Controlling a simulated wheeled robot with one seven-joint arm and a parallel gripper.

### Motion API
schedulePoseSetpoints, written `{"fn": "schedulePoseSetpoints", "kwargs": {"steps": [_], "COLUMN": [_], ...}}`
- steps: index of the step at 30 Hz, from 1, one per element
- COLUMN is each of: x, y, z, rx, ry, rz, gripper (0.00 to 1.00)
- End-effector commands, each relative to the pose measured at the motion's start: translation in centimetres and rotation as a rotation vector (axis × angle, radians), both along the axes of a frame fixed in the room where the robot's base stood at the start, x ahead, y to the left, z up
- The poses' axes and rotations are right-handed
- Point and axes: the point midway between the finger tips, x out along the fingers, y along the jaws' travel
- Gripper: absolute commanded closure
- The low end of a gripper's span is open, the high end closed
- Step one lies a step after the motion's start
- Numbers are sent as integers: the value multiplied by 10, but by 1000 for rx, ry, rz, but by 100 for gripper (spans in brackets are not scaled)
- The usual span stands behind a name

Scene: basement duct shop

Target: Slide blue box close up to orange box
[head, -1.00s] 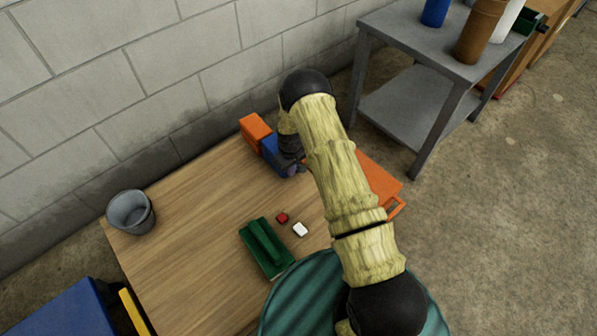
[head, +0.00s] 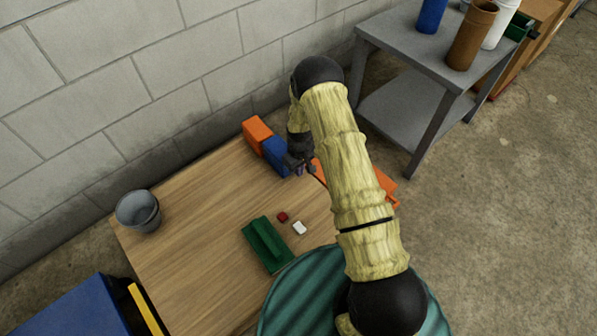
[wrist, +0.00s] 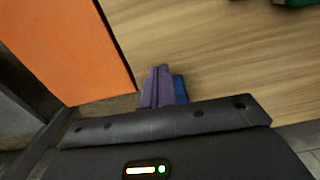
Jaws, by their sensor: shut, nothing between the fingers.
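The orange box (head: 257,132) stands at the back corner of the wooden table, by the wall. The blue box (head: 275,156) stands in line with it on the near right side; their ends look together, but I cannot tell whether a thin gap is left. My gripper (head: 299,168) is shut and empty, low at the right end of the blue box. In the wrist view its purple fingertips (wrist: 157,85) are together, with a bit of the blue box (wrist: 180,89) showing beside them. I cannot tell whether they touch it.
A flat orange piece (head: 385,184), partly behind my arm, lies at the table's right; it looms in the wrist view (wrist: 62,48). The left-middle is clear.

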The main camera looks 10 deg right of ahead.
Motion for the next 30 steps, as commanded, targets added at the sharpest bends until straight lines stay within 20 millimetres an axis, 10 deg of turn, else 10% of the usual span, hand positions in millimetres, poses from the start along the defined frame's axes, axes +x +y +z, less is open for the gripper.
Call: {"fn": "schedulePoseSetpoints", "kwargs": {"steps": [6,30], "x": [0,1], "y": [3,-2], "z": [37,59], "rx": [0,0], "ry": [-2,-11], "rz": [5,-14], "gripper": [100,100]}}
